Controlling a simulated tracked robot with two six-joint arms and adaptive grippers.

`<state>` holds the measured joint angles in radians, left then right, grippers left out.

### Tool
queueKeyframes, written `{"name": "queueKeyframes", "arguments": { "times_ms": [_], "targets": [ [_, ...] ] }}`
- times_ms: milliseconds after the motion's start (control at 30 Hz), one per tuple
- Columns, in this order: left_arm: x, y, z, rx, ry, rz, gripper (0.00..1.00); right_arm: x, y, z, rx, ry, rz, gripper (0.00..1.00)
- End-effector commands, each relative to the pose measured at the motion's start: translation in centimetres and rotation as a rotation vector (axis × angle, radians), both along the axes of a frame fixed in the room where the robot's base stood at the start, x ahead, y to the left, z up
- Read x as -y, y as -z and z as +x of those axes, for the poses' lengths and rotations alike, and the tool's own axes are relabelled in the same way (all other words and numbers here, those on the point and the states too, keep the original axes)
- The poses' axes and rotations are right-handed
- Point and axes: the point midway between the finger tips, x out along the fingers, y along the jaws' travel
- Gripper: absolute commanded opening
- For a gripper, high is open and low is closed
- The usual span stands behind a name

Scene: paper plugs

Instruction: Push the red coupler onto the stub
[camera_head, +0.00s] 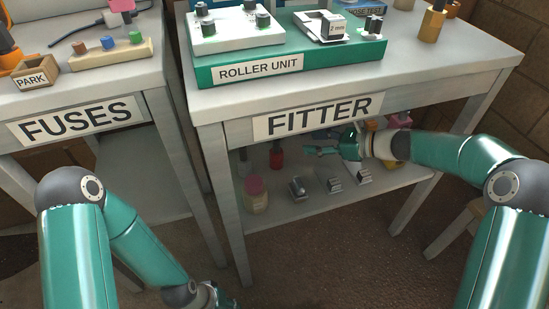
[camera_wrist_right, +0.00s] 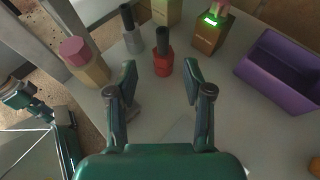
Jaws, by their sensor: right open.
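A red piece with a black neck (camera_head: 276,157), which looks like the red coupler, stands on the lower shelf under the FITTER table. It also shows upright in the right wrist view (camera_wrist_right: 163,66), ahead of and between my right fingertips. My right gripper (camera_head: 322,150) reaches in over that shelf. It is open and empty in the wrist view (camera_wrist_right: 160,78), apart from the red piece. I cannot clearly pick out the stub. My left gripper (camera_head: 208,296) is low at the bottom edge of the head view, cut off, so its jaws do not show.
A grey piece with a black neck (camera_wrist_right: 132,38) stands beside the red one. A pink-capped jar (camera_head: 256,195) and several metal blocks (camera_head: 298,188) share the shelf. A purple bin (camera_wrist_right: 278,75) and a brown box with a green light (camera_wrist_right: 210,32) stand nearby. The tabletop (camera_head: 420,75) is overhead.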

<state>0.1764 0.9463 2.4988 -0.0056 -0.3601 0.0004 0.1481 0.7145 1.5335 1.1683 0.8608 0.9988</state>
Motion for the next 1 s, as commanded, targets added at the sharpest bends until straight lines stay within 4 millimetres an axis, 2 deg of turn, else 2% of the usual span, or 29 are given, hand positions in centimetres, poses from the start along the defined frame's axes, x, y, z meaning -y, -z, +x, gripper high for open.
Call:
{"name": "queueKeyframes", "arguments": {
  "times_ms": [33,100,300,567,767,1000],
  "targets": [
    [0.0,0.7,0.0,0.0,0.0,0.0,0.31,-1.2,0.9,0.5,-0.002,-0.005,0.001,0.51],
    [0.0,1.1,0.0,0.0,0.0,0.0,0.31,-2.5,1.5,1.1,-0.001,-0.004,0.001,0.51],
    [0.0,1.9,0.0,0.0,0.0,0.0,0.31,-5.3,2.7,2.6,-0.001,-0.003,-0.001,0.51],
    [0.0,2.4,0.0,0.0,0.0,0.0,0.31,-6.7,3.3,3.4,0.0,-0.001,-0.002,0.51],
    [0.0,3.9,0.0,0.0,0.0,0.0,0.31,-8.7,4.7,4.7,0.001,-0.004,-0.002,0.51],
    [0.0,4.3,0.0,0.0,0.0,0.0,0.31,-10.4,5.1,5.7,0.0,-0.002,-0.002,0.51]
  ]
}}
